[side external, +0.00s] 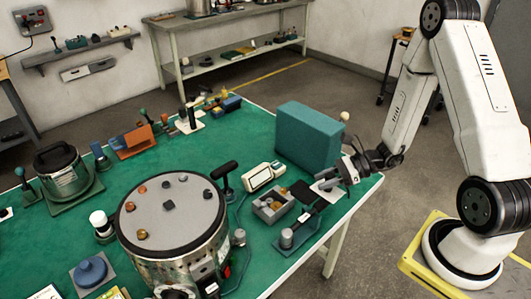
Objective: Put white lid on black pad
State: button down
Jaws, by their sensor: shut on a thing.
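My gripper (341,179) is low over the right part of the green table, near its right edge. It is shut on a flat white piece, which looks like the white lid (325,188). The lid is at the fingertips, and I cannot tell whether it touches the surface below. A dark flat piece, which looks like the black pad (301,190), lies just left of the lid. The fingers and lid hide part of the area around it.
A tall teal block (308,135) stands just behind my gripper. A grey tray with small parts (272,206) and a stand with a grey cylinder (288,238) are close in front. A large round metal drum (172,222) fills the middle front of the green table (215,157).

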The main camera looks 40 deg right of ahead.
jog(key=shift+s+d+f, duration=0.2)
jog(key=shift+d+f, duration=0.1)
jog(key=shift+d, duration=0.4)
jog(key=shift+s+d+f, duration=0.25)
jog(key=shift+d+f, duration=0.05)
jog(key=shift+d, duration=0.4)
jog(key=shift+s+d+f, duration=0.2)
jog(key=shift+d+f, duration=0.1)
jog(key=shift+d, duration=0.4)
jog(key=shift+w, duration=0.1)
jog(key=shift+w+d+f, duration=0.45)
jog(key=shift+w+f, duration=1.1)
jog(key=shift+w, duration=0.65)
jog(key=shift+w+d+f, duration=0.45)
jog(key=shift+w+f, duration=1.1)
jog(key=shift+w, duration=0.6)
jog(key=shift+w+d+f, duration=0.45)
jog(key=shift+w+f, duration=1.1)
jog(key=shift+w, duration=0.65)
jog(key=shift+w+f, duration=0.25)
jog(key=shift+f, duration=1.6)
jog(key=shift+f, duration=0.15)
